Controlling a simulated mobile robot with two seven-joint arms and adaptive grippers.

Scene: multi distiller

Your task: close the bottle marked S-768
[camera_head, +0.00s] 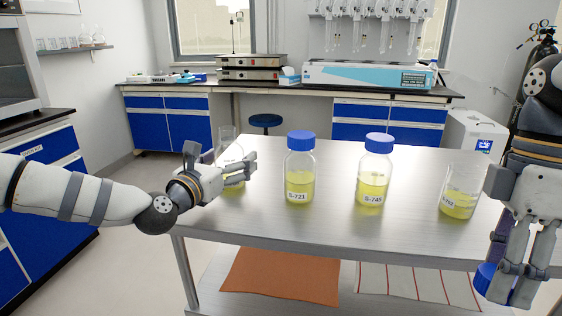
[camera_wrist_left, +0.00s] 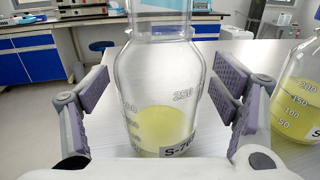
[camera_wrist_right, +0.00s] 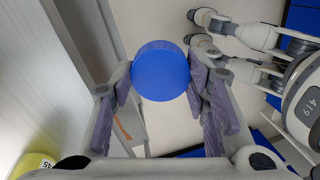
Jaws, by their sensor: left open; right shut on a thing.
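An open, clear bottle (camera_head: 228,140) with yellow liquid stands at the table's left, partly hidden by my left gripper (camera_head: 222,160). In the left wrist view the bottle (camera_wrist_left: 160,95) stands upright between the open fingers, with gaps on both sides. Its label begins "S-7", and the rest is cut off or unclear. My right gripper (camera_head: 510,284) is shut on a blue cap (camera_wrist_right: 160,72), held low off the table's right front side. The cap also shows in the head view (camera_head: 486,280).
Capped bottles S-721 (camera_head: 300,175) and S-745 (camera_head: 374,175) stand mid-table. The table's front strip (camera_head: 330,235) is clear.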

